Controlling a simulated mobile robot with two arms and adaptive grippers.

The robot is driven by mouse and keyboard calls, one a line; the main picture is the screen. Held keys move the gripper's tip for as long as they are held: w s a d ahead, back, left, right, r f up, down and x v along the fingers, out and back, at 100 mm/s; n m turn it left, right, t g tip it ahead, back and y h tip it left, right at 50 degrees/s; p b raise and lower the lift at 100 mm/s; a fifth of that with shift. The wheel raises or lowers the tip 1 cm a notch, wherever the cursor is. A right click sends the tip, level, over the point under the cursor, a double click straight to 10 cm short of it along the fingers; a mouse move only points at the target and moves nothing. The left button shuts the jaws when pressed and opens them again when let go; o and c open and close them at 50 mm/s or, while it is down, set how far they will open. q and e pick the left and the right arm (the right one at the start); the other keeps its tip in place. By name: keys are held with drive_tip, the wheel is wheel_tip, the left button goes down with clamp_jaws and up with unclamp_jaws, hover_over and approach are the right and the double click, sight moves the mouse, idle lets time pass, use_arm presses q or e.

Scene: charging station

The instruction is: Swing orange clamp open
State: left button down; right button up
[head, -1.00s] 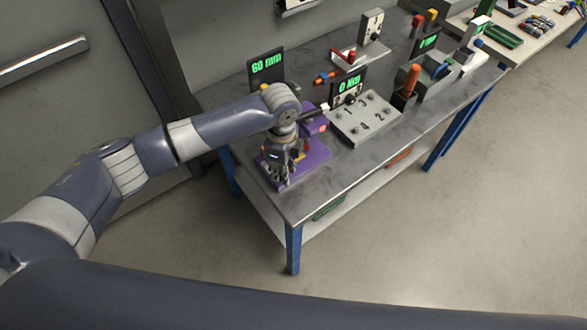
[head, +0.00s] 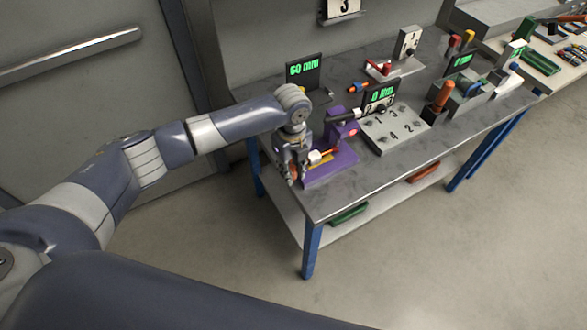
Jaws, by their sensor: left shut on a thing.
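The purple fixture (head: 336,167) stands at the front left corner of the workbench in the head view. My left gripper (head: 292,174) points down at its left side, with its fingers shut on an orange part that I take to be the orange clamp (head: 293,171). The fingers hide most of the clamp, so its exact angle is hard to tell. A white block and small yellow and red pieces show on the fixture just right of the gripper. My right gripper is out of view.
A "60 mm" display (head: 303,70) stands behind the gripper. A numbered grey panel (head: 397,129) with a second display sits to the right. Further right is a grey holder (head: 462,98) with an orange-handled tool (head: 443,96). The floor in front of the bench is clear.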

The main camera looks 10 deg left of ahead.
use_arm(q)
drive_tip(key=shift+s+d, duration=0.1)
drive_tip(key=c, duration=1.3)
unclamp_jaws()
drive_tip(key=shift+c, duration=0.2)
wheel_tip(320, 180, up, 12)
